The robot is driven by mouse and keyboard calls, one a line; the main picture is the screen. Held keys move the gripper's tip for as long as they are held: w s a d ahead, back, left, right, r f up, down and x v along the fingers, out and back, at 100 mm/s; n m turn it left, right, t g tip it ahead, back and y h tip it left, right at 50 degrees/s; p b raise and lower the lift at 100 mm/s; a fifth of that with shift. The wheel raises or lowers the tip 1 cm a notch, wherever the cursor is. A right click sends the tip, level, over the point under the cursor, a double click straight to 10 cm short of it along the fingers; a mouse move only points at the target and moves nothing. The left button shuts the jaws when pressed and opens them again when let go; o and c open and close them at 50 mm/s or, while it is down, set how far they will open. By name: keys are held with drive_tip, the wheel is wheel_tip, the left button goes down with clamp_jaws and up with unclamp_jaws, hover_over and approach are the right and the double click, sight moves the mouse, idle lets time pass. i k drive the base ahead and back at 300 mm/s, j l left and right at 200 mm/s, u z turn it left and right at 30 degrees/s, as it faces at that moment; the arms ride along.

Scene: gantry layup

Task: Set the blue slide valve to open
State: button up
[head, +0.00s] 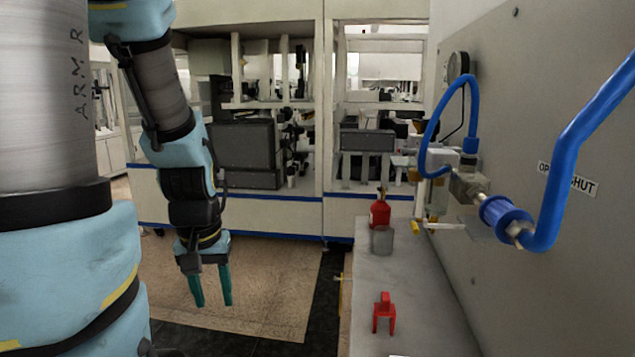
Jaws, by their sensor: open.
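The blue slide valve shows as a thick blue collar (505,217) on a metal fitting at the right, on the grey wall panel. A thick blue pipe (570,165) bends down to meet it. A white label (583,185) above and right of the collar reads "OP" and "SHUT", partly hidden by the pipe. I cannot tell which setting the valve is at. My gripper (213,298) hangs at the left centre with its two teal fingers pointing down, apart and empty. It is far left of the valve and lower than it.
A grey bench (400,280) runs below the panel. It bears a red bottle (380,213), a grey block (382,240) and a red forked piece (384,314). A thin blue hose (434,118) loops near a gauge (458,66). Open floor (270,290) lies between my gripper and the bench.

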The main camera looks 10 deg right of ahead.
sight(497, 212)
drive_tip(key=z, duration=1.4)
